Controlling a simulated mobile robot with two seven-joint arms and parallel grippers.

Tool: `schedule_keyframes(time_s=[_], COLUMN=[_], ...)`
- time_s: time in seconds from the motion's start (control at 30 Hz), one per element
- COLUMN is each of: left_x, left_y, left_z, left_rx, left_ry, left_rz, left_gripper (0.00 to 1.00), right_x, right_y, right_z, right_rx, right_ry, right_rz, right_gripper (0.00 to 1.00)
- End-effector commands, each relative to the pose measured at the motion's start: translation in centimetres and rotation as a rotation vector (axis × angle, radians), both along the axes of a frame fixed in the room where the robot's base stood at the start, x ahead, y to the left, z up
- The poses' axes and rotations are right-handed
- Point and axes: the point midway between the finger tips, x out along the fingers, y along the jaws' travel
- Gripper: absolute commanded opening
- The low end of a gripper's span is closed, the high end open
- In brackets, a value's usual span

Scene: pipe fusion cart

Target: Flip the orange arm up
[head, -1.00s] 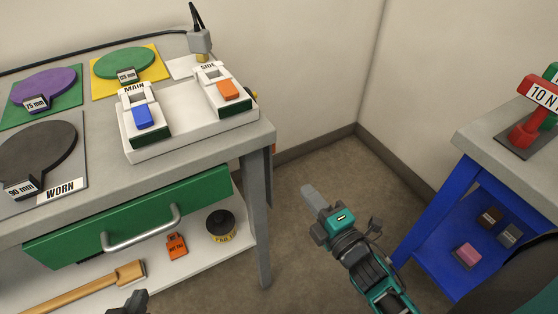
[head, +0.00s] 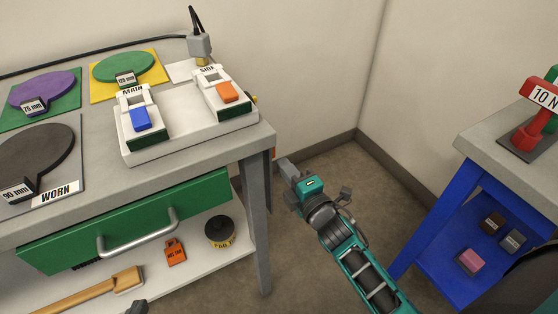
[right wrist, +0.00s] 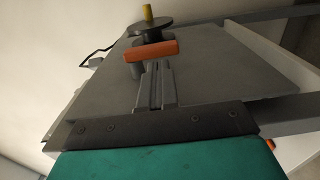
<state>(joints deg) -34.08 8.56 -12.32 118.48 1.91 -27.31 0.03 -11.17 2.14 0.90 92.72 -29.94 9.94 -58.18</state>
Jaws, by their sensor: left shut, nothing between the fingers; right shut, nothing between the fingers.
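The orange arm (right wrist: 151,50) shows in the right wrist view as a short bar lying crosswise in front of a dark round part. In the head view only an orange sliver (head: 273,153) shows at the bench's right end; I cannot tell whether it is the same part. My right gripper (head: 284,168) is shut and empty beside that end. In the right wrist view its closed fingers (right wrist: 155,68) point at the orange arm, close below it; contact cannot be told. My left gripper (head: 137,306) is shut, only partly visible at the bottom edge.
A white box (head: 185,135) with MAIN and SIDE switches stands on the grey bench (head: 105,195). A yellow part (right wrist: 147,12) rises above the dark round part. A blue-framed stand (head: 432,225) is at right. Open floor lies between them.

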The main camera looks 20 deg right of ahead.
Motion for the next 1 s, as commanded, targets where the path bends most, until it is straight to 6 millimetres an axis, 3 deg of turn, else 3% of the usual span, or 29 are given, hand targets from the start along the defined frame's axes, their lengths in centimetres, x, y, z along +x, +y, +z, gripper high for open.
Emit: schedule_keyframes(time_s=[0.1,0.3,0.73,1.0], left_x=[0.0,0.0,0.0,0.1], left_y=[-0.1,-0.1,0.0,0.1], left_z=[-0.4,-0.6,-0.8,-4.1], left_rx=[-0.003,-0.004,0.001,0.006], left_ry=[0.000,0.000,0.000,0.000], left_rz=[0.002,0.004,0.001,-0.005], left_gripper=[0.00,0.00,0.00,0.00], right_x=[1.9,3.4,3.7,4.1], right_y=[0.2,0.3,0.3,0.4], right_z=[0.0,0.0,-0.1,-1.1], right_rx=[0.000,0.000,0.000,0.009], right_ry=[-0.002,0.000,-0.002,-0.081], right_rz=[0.001,0.000,0.000,0.000], right_gripper=[0.00,0.00,0.00,0.00])
